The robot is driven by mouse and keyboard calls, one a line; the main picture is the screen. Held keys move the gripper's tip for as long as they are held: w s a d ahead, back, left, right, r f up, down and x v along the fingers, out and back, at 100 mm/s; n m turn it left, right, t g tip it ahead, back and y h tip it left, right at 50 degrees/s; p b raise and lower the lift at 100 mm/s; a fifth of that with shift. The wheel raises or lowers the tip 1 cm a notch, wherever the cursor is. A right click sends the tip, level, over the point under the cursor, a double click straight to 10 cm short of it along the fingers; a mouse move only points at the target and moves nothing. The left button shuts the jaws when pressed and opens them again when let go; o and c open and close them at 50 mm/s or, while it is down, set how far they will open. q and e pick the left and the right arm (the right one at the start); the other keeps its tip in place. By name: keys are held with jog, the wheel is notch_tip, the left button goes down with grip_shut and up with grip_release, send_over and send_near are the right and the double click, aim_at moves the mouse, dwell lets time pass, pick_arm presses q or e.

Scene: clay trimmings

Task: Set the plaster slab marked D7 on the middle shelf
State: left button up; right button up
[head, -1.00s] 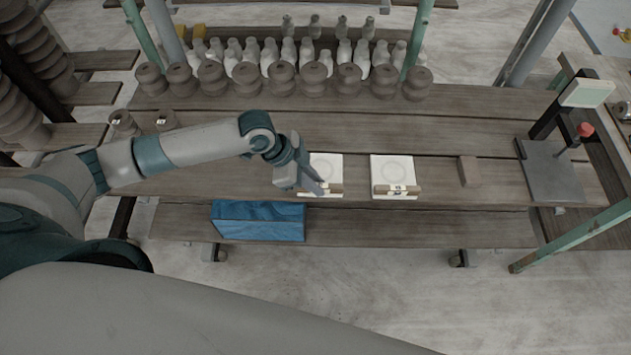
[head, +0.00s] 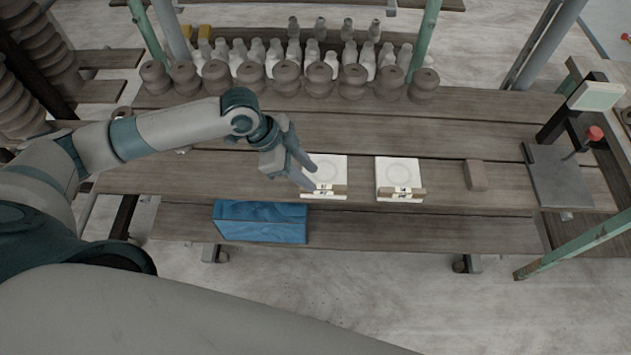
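Two pale plaster slabs lie side by side on the plank shelf, the left slab (head: 334,168) and the right slab (head: 398,172). Each has a round mark on top and a small dark-marked label at its front edge, too small to read, so I cannot tell which is D7. My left gripper (head: 315,180) is at the left edge of the left slab, its two fingers apart and pointing right. It covers part of that slab; I cannot tell whether it touches it. My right gripper is not in view.
A blue box (head: 260,222) sits on the lower plank at the front. A brown block (head: 475,175) and a grey plate device with a red knob (head: 594,133) are to the right. Ribbed brown pieces (head: 323,80) and pale bottle shapes line the back.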

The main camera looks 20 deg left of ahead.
pick_arm(q)
jog(key=b+v, duration=0.1)
jog(key=v, duration=0.5)
jog(key=shift+r, duration=0.1)
dwell(0.5)
dwell(1.1)
